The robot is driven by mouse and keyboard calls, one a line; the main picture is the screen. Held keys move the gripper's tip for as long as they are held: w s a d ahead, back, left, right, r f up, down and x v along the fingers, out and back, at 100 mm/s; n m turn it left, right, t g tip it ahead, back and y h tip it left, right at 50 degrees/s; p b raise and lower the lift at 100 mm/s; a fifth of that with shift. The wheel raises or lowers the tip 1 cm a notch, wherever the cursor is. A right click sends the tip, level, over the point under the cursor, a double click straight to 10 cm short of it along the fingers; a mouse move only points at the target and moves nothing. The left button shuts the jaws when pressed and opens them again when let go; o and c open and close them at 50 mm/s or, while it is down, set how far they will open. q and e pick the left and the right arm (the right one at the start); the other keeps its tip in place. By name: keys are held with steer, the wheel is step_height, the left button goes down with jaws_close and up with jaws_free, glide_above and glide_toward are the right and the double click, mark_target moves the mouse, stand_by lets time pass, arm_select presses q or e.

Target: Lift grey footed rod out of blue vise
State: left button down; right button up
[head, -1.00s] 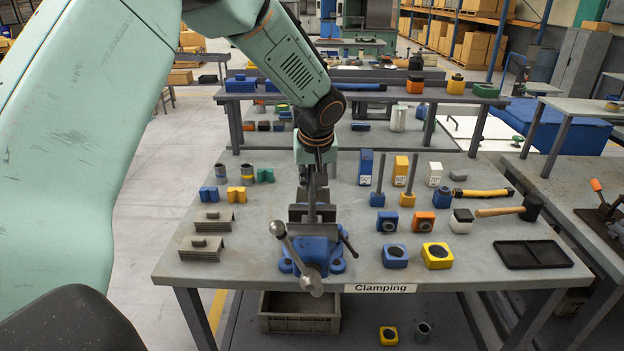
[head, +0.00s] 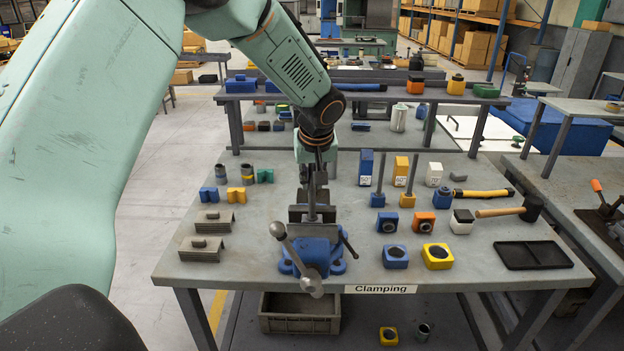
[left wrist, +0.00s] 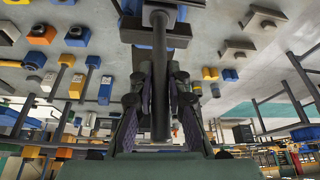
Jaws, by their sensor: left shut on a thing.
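The blue vise (head: 318,254) stands at the front middle of the table, its grey jaws behind its handle. The grey footed rod (head: 311,207) stands upright at the vise jaws. In the left wrist view the rod (left wrist: 160,85) runs lengthwise between the fingers, with its wider end toward the vise. My left gripper (head: 312,187) comes down from above and is shut on the rod's upper part. It also shows in the left wrist view (left wrist: 160,108). The vise hides the rod's foot in the head view, so I cannot tell how deep it sits. My right gripper is out of view.
Rods with a blue foot (head: 378,198) and a yellow foot (head: 408,198) stand right of the vise, near several coloured blocks. A mallet (head: 510,210) and black tray (head: 533,254) lie farther right. Grey V-shaped blocks (head: 200,250) lie left. Bare table lies between them and the vise.

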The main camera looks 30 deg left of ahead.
arm_select(q)
steer(key=shift+r, duration=0.25)
steer(key=shift+r, duration=0.2)
steer(key=shift+w+r+p, duration=0.1)
steer(key=shift+r+p, duration=1.35)
steer(key=shift+r, duration=2.15)
